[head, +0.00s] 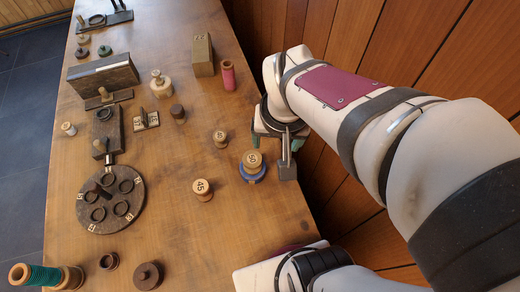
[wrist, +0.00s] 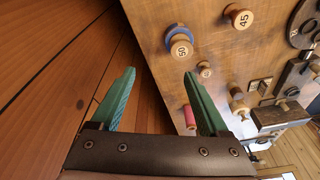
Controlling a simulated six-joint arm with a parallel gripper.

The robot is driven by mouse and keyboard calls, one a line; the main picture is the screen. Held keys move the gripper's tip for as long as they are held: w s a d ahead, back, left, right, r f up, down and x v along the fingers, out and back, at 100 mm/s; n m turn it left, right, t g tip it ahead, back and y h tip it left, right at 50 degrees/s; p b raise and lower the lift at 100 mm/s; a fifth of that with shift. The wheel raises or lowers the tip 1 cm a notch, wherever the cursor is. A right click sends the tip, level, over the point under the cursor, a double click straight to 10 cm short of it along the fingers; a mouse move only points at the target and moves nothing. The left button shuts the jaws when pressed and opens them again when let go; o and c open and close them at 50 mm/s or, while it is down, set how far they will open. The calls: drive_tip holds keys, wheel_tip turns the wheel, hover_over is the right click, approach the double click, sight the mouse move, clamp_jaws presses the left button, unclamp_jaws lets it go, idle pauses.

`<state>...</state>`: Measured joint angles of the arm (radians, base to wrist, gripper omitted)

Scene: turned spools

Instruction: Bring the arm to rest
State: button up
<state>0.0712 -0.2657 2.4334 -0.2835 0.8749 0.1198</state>
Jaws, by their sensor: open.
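My gripper (head: 277,145) is at the table's right edge, by the wood-panelled wall. Its two green fingers are spread apart, with nothing between them in the wrist view (wrist: 160,76). The spool marked 50 (head: 253,159) stands with a blue ring or base (head: 251,177) just beside the gripper in the head view. It also shows in the wrist view (wrist: 181,48), beyond the right finger. Part of my wrist hides some of the table edge in the head view.
Spools marked 45 (head: 202,188) and 40 (head: 220,138) stand nearby. A pink spool (head: 228,75) and a tan block (head: 203,55) stand farther back. A round dark holder (head: 88,183) lies at left. The wooden wall (head: 330,30) is close on the right.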

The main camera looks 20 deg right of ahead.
drive_tip(key=s+a+g+y, duration=0.1)
drive_tip(key=s+a, duration=0.2)
drive_tip(key=s, duration=0.3)
drive_tip(key=s+a+r+m+g+y, duration=0.1)
drive_tip(key=s+a, duration=0.2)
drive_tip(key=s, duration=0.3)
drive_tip(key=shift+g, duration=0.4)
drive_tip(key=shift+r, duration=0.1)
